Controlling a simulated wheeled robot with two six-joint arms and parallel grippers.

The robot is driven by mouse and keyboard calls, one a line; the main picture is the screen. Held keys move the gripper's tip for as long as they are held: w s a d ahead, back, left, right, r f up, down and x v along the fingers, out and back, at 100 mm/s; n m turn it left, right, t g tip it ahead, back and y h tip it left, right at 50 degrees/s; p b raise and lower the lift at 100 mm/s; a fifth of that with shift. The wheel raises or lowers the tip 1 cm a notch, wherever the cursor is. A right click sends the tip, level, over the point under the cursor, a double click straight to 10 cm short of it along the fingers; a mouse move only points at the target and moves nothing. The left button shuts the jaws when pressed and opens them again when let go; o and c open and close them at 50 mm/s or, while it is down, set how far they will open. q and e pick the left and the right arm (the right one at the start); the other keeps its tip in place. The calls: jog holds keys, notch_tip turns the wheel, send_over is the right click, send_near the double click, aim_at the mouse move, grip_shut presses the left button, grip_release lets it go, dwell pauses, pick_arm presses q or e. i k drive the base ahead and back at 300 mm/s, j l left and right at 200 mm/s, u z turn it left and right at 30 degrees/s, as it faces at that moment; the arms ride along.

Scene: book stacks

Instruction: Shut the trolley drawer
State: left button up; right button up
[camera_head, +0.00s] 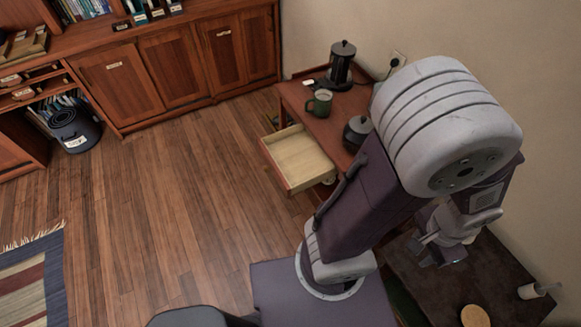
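The trolley (328,130) is a small red-brown wooden piece against the right wall. Its drawer (300,160) is pulled out toward the left, with a pale interior that looks empty. My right arm crosses in front of the trolley's near side and hides part of it. My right gripper (436,252) is well to the right of and nearer than the drawer, above a dark table. Its fingers look apart, with nothing seen between them. My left gripper is out of view.
The dark table (480,270) holds a round brown item (475,316). The wooden floor (190,200) left of the drawer is clear.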

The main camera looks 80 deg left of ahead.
aim_at(295, 159)
jog(key=u, duration=3.05)
jog(key=i+j+z, duration=0.1)
jog(key=i+j, duration=0.1)
jog(key=i, duration=0.05)
